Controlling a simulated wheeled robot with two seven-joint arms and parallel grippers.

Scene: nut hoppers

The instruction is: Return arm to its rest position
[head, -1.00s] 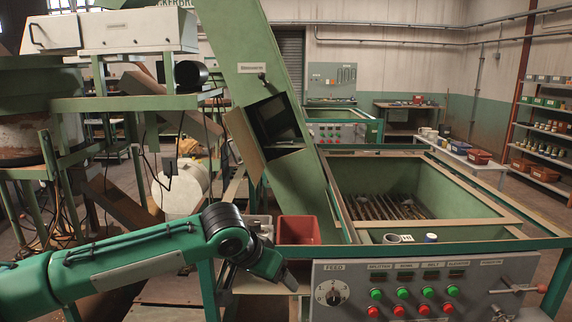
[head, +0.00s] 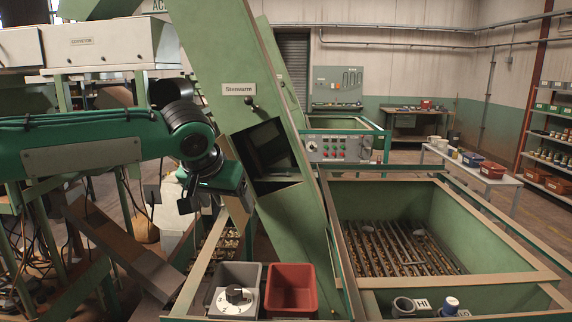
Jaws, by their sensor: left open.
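My left arm comes in from the left at mid height, raised above the benches. My left gripper (head: 188,198) is at the wrist's end, beside the sloping green chute (head: 222,60). Its dark fingers point down and left, and it is open with nothing seen in it. The wrist covers part of the chute's lower edge and the flap beside its opening. My right gripper is not in view.
A grey bin (head: 238,272) and a red bin (head: 291,290) stand at the bottom centre, with a white dial block (head: 232,302) at the grey bin. The green hopper (head: 475,225) with a slatted grate is at right. A white side table (head: 500,178) stands behind it.

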